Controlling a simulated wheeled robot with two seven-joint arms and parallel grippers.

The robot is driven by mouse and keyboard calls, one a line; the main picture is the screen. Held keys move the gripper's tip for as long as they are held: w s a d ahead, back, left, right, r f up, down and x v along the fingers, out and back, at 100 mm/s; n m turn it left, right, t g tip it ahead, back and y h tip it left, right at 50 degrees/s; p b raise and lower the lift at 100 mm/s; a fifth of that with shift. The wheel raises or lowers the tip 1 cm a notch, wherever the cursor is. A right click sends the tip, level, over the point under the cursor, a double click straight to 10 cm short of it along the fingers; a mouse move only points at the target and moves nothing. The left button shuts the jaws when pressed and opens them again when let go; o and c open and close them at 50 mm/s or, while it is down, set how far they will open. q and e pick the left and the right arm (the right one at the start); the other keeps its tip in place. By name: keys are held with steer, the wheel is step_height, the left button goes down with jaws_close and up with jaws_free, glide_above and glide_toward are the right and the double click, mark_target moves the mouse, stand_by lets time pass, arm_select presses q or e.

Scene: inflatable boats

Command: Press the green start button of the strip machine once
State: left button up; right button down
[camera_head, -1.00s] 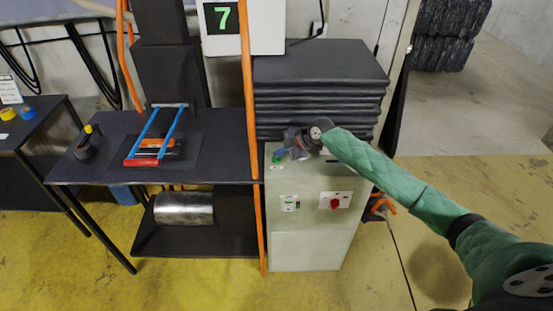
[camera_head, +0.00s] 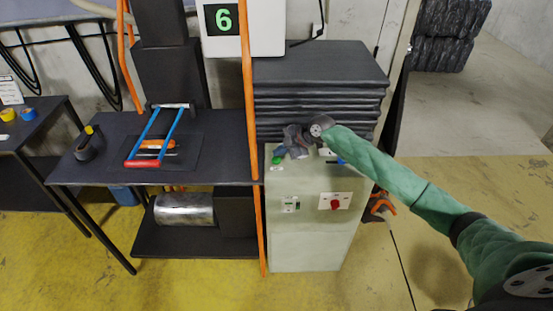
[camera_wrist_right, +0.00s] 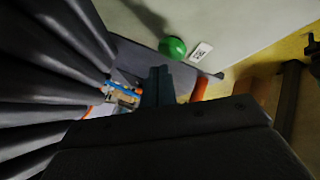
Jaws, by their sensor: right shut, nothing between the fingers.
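The strip machine is a pale green cabinet (camera_head: 310,235) in the middle of the head view. Its green start button (camera_head: 276,160) sits on the top left corner, above a small white label. In the right wrist view the green button (camera_wrist_right: 172,48) is fully visible, a round dome beside its label (camera_wrist_right: 201,52). My right gripper (camera_head: 290,152) is shut and empty, just right of the button in the head view. In the right wrist view its dark fingers (camera_wrist_right: 158,84) end close to the button, with a small gap showing. My left gripper is not in view.
A stack of dark folded sheets (camera_head: 318,62) stands behind the cabinet top. A red knob (camera_head: 335,204) is on the cabinet's front. An orange upright (camera_head: 250,110) runs along its left side, beside a dark table (camera_head: 220,150). A display (camera_head: 222,18) reads 6.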

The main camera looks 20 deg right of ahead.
mark_target(280, 160)
steer(key=shift+r, duration=0.1)
steer(key=shift+r+p, duration=1)
steer(key=shift+r, duration=1.4)
